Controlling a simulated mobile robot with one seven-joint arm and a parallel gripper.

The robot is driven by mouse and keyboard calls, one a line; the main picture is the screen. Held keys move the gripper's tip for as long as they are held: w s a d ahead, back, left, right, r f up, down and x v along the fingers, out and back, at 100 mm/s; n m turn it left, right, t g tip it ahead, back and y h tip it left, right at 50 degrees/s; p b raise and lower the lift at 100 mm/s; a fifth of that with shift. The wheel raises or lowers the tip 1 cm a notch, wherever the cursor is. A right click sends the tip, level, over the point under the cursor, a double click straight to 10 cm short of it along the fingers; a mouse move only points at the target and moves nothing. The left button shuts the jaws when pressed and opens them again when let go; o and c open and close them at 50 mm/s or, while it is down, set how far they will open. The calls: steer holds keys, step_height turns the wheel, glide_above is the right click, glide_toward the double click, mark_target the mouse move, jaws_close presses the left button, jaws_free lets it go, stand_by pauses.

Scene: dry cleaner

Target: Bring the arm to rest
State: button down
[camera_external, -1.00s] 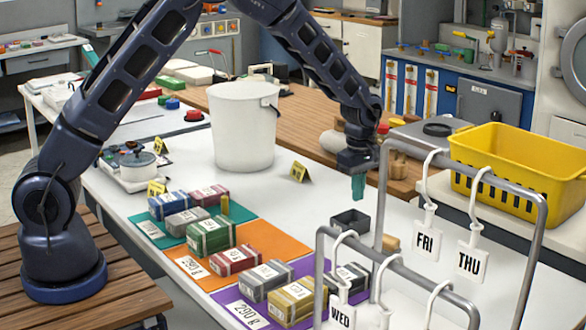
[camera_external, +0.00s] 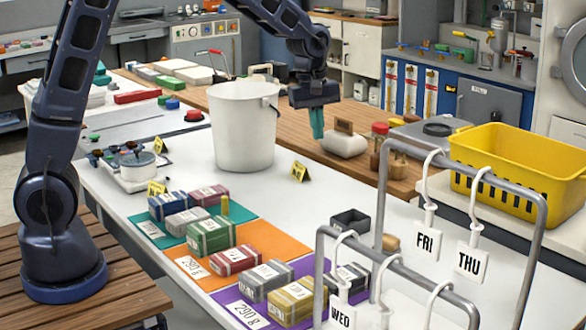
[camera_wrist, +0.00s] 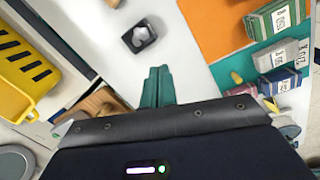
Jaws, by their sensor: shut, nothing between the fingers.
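My gripper (camera_external: 317,124) has teal fingers and hangs above the far side of the white table, to the right of the white bucket (camera_external: 245,130). It points down and holds nothing.
Wrapped packets (camera_external: 210,236) sit on the teal, orange and purple mats. A small black tray (camera_external: 350,222) stands on the table, right of centre. A metal rail (camera_external: 540,230) with day tags stands front right. A yellow basket (camera_external: 490,185) stands at the right.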

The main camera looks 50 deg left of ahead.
steer(key=s+a+r+m+t, duration=0.1)
steer(key=s+a+r+m, duration=0.3)
steer(key=s+r, duration=0.5)
steer(key=s+a+r+m+t, duration=0.1)
steer(key=s+a+m, duration=0.1)
steer(key=s, duration=0.7)
steer(key=s+a+r+m+t, duration=0.1)
steer(key=s+m, duration=0.3)
steer(key=s, duration=0.6)
steer(key=s+a+r+m, duration=0.2)
steer(key=s+a+m, duration=0.1)
steer(key=s, duration=0.7)
steer(key=shift+a+r+m+t+y, duration=0.4)
steer(key=shift+a, duration=0.2)
